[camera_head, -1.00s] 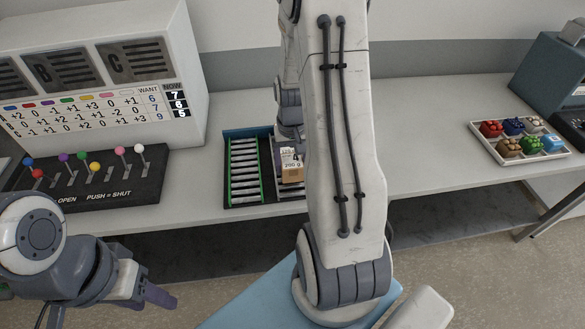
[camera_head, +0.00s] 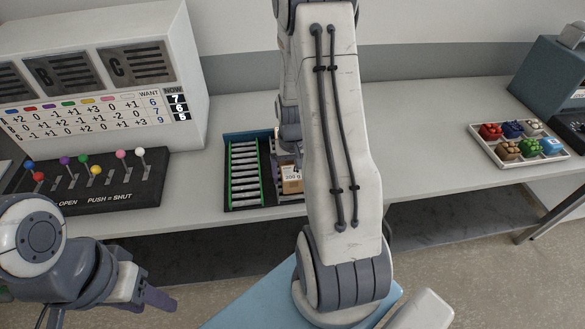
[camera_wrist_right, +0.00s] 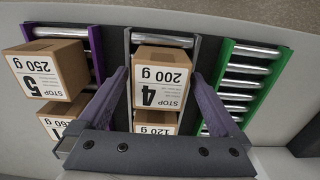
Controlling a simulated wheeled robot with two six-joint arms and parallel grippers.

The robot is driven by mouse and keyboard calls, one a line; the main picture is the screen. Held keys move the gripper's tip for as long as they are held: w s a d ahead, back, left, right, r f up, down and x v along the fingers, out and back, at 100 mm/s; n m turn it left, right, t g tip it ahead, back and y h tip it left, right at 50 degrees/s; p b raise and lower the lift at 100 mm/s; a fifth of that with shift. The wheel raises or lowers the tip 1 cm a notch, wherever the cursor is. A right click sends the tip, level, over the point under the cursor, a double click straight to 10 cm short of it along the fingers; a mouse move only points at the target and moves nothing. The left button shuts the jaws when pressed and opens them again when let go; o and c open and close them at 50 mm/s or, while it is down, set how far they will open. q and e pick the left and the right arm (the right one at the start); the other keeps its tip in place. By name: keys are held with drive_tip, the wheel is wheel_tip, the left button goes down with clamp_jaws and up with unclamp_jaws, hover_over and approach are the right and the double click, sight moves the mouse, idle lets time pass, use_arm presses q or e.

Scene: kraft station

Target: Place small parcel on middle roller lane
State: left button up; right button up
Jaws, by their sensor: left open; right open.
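A brown cardboard parcel with a white label reading 4 and 200 g (camera_wrist_right: 163,75) is on the grey-railed middle roller lane (camera_wrist_right: 185,40). It also shows in the head view (camera_head: 291,184), partly behind my right arm. My right gripper (camera_wrist_right: 160,75) is open, with one purple finger on each side of the parcel; I cannot tell whether they touch it. A second parcel marked 120 g (camera_wrist_right: 155,120) is behind it on the same lane, partly hidden by the gripper. My left gripper (camera_head: 158,299) is open and empty, low at the left, away from the table.
The green-railed lane (camera_head: 245,174) is empty. The purple-railed lane holds a 250 g parcel (camera_wrist_right: 50,72) and another, partly hidden one (camera_wrist_right: 62,122). A lever panel (camera_head: 85,182) stands left of the lanes; a tray of small coloured items (camera_head: 478,152) stands far right. Table between is clear.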

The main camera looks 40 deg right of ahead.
sight(292, 173)
drive_tip(key=shift+r, duration=0.45)
wheel_tip(292, 173, up, 11)
drive_tip(key=b, duration=0.1)
drive_tip(key=shift+r+b, duration=0.2)
drive_tip(key=shift+b, duration=0.15)
drive_tip(key=s+a+r+n, duration=0.1)
drive_tip(key=a+r+n, duration=0.15)
drive_tip(key=a, duration=0.65)
drive_tip(key=s+a+r+n, duration=0.1)
drive_tip(key=a+n, duration=0.2)
drive_tip(key=a, duration=0.6)
drive_tip(key=s+a+n+y, duration=0.1)
drive_tip(key=s+a+n, duration=0.7)
drive_tip(key=s+a, duration=0.4)
drive_tip(key=shift+s+a+r, duration=0.4)
drive_tip(key=shift+s, duration=0.75)
drive_tip(key=shift+d, duration=0.1)
